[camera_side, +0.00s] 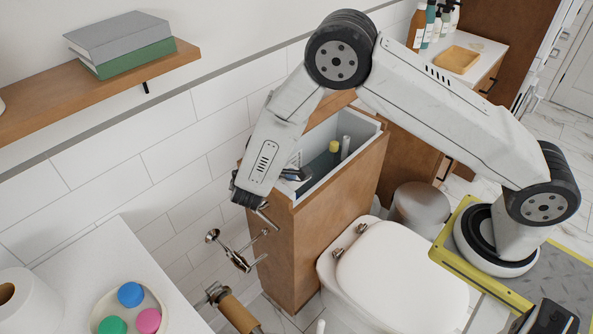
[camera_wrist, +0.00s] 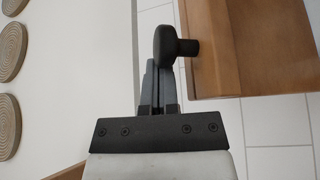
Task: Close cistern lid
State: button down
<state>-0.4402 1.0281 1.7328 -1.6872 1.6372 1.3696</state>
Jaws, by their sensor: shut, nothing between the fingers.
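A tall wooden cistern box (camera_side: 300,240) stands behind the white toilet, its top open on a pale interior. Inside are a yellow-capped part (camera_side: 334,146) and other fittings. A strip of wood (camera_side: 333,103) shows between my arm links above the opening; it may be the raised lid, mostly hidden. My gripper (camera_side: 262,212) is low at the box's left side, shut and empty. In the wrist view, my closed fingers (camera_wrist: 158,75) are beside a black knob (camera_wrist: 172,45) on the edge of a wooden panel (camera_wrist: 250,45). I cannot tell whether they touch it.
The toilet (camera_side: 400,280) is in front of the box. A metal valve (camera_side: 238,255) and paper-roll holder (camera_side: 240,312) stick out at left. A white counter (camera_side: 95,260) holds a dish of coloured discs. A wooden shelf (camera_side: 100,85) with books is above left.

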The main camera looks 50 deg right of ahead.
jog(key=s+f, duration=0.5)
jog(key=f, duration=0.4)
jog(key=s+f+m, duration=0.1)
jog(key=s+f, duration=0.4)
jog(key=f, duration=0.5)
jog(key=shift+s+f+m+h, duration=0.2)
jog(key=shift+s+m+h, duration=0.1)
jog(key=shift+s+h, duration=0.1)
jog(key=shift+a, duration=0.15)
jog(key=r+v, duration=0.1)
jog(key=v, duration=0.6)
jog(key=shift+a+f, duration=0.25)
jog(key=shift+s, duration=0.1)
